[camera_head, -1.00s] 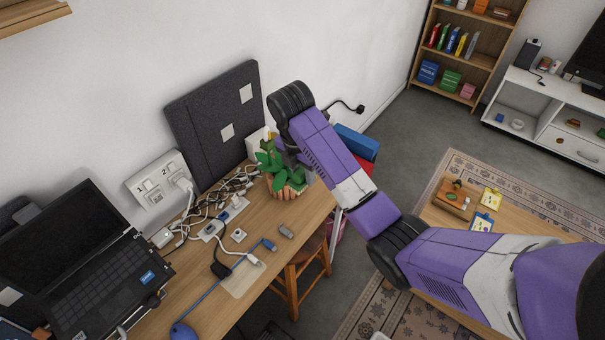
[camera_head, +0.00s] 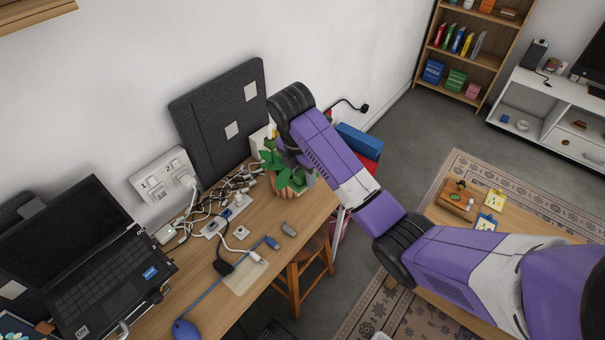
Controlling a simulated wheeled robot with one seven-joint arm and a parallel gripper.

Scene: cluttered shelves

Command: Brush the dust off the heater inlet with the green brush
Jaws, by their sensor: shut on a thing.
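My gripper (camera_head: 287,152) is partly in view below my black wrist joint, just above a leafy green plant in a pot at the desk's far right end. Its fingertips are mostly hidden by my arm and the leaves. It is shut on a small green thing (camera_head: 269,141), which I take to be the green brush; its shape is hard to make out against the leaves. A pale box (camera_head: 259,137) stands behind it by the wall; I cannot tell whether this is the heater inlet. No dust can be made out.
The plant pot (camera_head: 287,187), tangled cables (camera_head: 232,183) and a power strip (camera_head: 227,217) crowd the desk. A dark panel (camera_head: 217,112) leans on the wall. A laptop (camera_head: 100,275) is at left, a wooden stool (camera_head: 300,270) below the right edge.

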